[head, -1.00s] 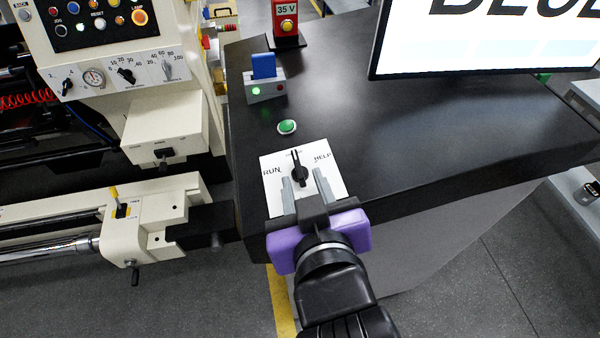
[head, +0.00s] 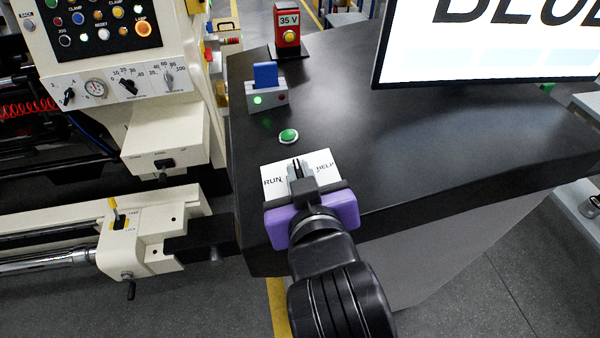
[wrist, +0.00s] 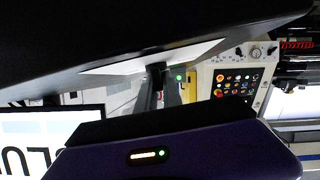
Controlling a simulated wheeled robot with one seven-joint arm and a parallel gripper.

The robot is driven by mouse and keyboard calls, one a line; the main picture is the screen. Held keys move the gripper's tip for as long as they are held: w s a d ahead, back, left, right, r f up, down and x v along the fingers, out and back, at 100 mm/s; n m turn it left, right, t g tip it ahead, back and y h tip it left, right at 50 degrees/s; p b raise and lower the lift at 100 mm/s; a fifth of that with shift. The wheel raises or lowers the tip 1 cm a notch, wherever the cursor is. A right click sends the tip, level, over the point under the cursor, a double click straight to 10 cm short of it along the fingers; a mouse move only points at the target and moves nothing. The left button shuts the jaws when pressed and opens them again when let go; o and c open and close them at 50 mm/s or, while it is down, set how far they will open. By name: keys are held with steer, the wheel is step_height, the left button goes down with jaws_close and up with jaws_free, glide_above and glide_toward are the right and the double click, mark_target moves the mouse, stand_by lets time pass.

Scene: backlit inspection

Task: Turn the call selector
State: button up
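The call selector (head: 297,166) is a black knob on a white plate (head: 270,171) at the near edge of the black desk. The plate reads RUN at left and HELP at right. The knob's visible tip points away from me, between the two words. My gripper (head: 299,171), with a purple body and grey fingers, is shut on the knob, one finger on each side. The fingers hide most of the knob. In the wrist view the white plate (wrist: 150,58) appears edge-on, with the fingers up close to it; the knob is dark and hard to make out.
A green button (head: 289,136) lies just beyond the plate. Behind it stand a grey box with a blue tab (head: 266,75) and a red 35 V post (head: 288,36). A monitor (head: 480,45) stands at back right. A cream machine (head: 165,140) is at left.

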jaws_close()
steer(key=shift+n+y+p, duration=0.3)
steer(key=shift+p, duration=0.15)
steer(key=shift+d+r+n+g+y+p, duration=0.2)
steer(key=shift+n+g+y+p, duration=0.4)
steer(key=shift+n+y+p, duration=0.4)
steer(key=n+g+y+p, duration=0.2)
steer(key=p, duration=0.1)
steer(key=shift+w+n+g+y, duration=0.15)
steer(key=shift+n+g+y, duration=0.15)
steer(key=shift+n, duration=0.1)
steer(key=n+g+y+p, duration=0.1)
steer(key=n+g+y, duration=0.1)
steer(key=n+g, duration=0.1)
steer(key=shift+w, duration=0.1)
steer(key=shift+f+n+g+y, duration=0.15)
steer(key=shift+n+g+y, duration=0.55)
steer(key=shift+n+g, duration=0.75)
steer(key=shift+g, duration=0.35)
steer(key=o, duration=0.6)
jaws_free()
